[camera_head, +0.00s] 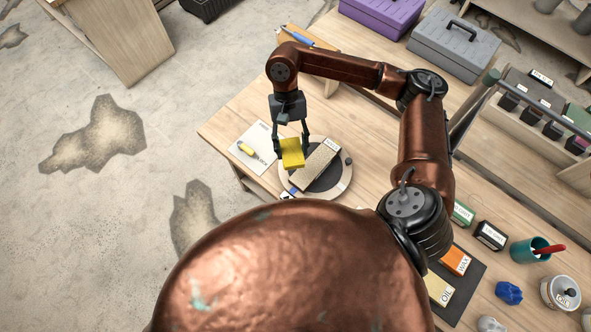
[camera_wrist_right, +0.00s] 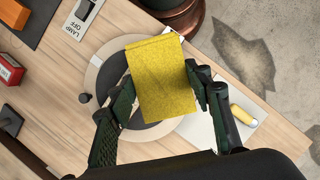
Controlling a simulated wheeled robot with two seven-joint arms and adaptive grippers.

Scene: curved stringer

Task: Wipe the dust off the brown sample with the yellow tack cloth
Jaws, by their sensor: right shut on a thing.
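The yellow tack cloth (camera_head: 292,153) is held in my right gripper (camera_head: 290,147), whose fingers are shut on it. In the right wrist view the cloth (camera_wrist_right: 164,88) lies between the two fingers (camera_wrist_right: 160,95) and hides what is under it. The brown sample (camera_head: 316,165) is a speckled slab, tilted, on a dark round plate with a pale ring (camera_head: 346,180). The cloth is over or beside the sample's left end; I cannot tell whether they touch. In the right wrist view the sample is hidden behind the cloth. My left gripper is not in view.
A white sheet with a yellow object (camera_head: 247,149) lies left of the round plate. Purple (camera_head: 382,14) and grey (camera_head: 453,42) toolboxes stand at the back.

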